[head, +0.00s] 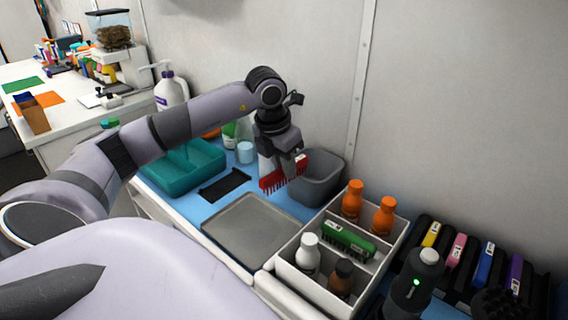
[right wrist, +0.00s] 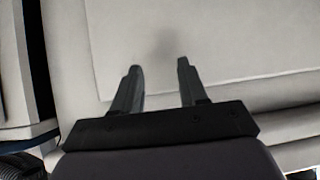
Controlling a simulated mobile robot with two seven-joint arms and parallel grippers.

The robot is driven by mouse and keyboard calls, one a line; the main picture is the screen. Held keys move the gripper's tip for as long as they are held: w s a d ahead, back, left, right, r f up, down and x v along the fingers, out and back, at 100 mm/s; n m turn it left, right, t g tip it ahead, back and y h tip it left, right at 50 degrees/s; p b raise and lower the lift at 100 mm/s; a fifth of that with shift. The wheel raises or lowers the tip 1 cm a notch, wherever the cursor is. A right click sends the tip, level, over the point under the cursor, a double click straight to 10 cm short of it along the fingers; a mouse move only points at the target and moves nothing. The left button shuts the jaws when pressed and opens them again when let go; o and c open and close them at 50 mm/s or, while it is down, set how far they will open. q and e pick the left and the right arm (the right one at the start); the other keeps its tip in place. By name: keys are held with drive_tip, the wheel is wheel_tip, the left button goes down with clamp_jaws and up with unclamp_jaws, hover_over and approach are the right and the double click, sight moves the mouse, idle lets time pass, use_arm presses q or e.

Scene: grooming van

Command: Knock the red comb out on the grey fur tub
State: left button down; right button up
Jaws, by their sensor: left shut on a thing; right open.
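The red comb (head: 284,174) is held in my left gripper (head: 280,158), with its teeth pointing down. My left gripper is shut on it. The comb is right beside the grey fur tub (head: 318,180), at the tub's left side in the head view. I cannot tell whether the comb touches the rim. The tub stands against the wall, and its inside is mostly hidden. My right gripper (right wrist: 160,88) is open and empty in the right wrist view, in front of a pale panelled surface.
A grey tray (head: 248,228) lies on the blue mat, with a black mat (head: 224,185) behind it. A white caddy (head: 315,290) with bottles and a green brush (head: 348,238) stands at front right.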

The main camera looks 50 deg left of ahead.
use_arm(q)
drive_tip(key=shift+w+p+v, duration=0.25)
drive_tip(key=shift+p+v, duration=0.55)
drive_tip(key=shift+v, duration=0.15)
drive_tip(key=shift+w+p+v, duration=0.2)
drive_tip(key=shift+p+v, duration=0.65)
drive_tip(key=shift+v, duration=0.1)
drive_tip(key=shift+w+p+v, duration=0.25)
drive_tip(key=shift+p+v, duration=0.55)
drive_tip(key=shift+v, duration=0.15)
drive_tip(key=shift+r, duration=0.2)
